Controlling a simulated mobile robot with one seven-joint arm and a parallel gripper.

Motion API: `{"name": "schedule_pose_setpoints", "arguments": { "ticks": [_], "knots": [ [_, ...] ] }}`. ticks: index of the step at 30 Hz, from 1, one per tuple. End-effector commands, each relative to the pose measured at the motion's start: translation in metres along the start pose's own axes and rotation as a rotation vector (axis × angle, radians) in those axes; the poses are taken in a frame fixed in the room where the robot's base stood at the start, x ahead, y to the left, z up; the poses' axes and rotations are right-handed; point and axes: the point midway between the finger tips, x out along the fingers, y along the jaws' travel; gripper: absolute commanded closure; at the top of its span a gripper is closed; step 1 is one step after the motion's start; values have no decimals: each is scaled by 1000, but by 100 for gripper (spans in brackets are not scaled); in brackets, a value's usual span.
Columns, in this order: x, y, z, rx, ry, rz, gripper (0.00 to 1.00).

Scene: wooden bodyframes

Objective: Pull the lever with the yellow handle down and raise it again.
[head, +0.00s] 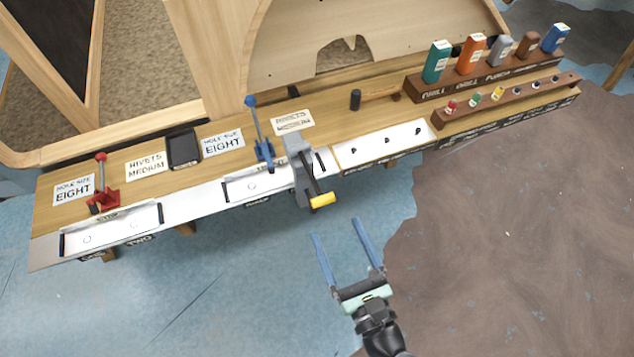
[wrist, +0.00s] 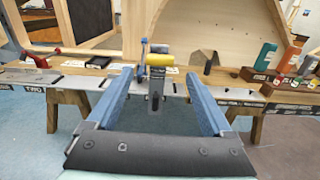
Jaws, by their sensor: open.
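The lever (head: 305,172) is a grey metal arm mounted on the bench, with a yellow handle (head: 322,200) at its end that sticks out past the bench's front edge. In the wrist view the yellow handle (wrist: 160,60) appears ahead, in the gap between the fingers, with the grey lever arm (wrist: 156,88) below it. My gripper (head: 345,238) is open and empty, its two blue fingers pointing toward the bench. In the head view it is below and to the right of the handle, apart from it. The wrist view also shows my gripper (wrist: 160,95) with its fingers spread wide.
A blue-handled lever tool (head: 262,135) stands just left of the grey lever. A red lever tool (head: 103,190) is at the bench's left end. A hammer (head: 375,97) and several coloured boxes on a wooden rack (head: 485,80) are to the right. Floor before the bench is clear.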

Motion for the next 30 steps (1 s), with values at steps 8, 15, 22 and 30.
{"name": "schedule_pose_setpoints", "arguments": {
  "ticks": [8,15,22,30],
  "knots": [
    [59,0,2,-6,-1,3,15],
    [99,0,1,-7,0,3,15],
    [113,0,0,-7,1,2,15],
    [114,0,0,-8,2,2,19]
  ]
}}
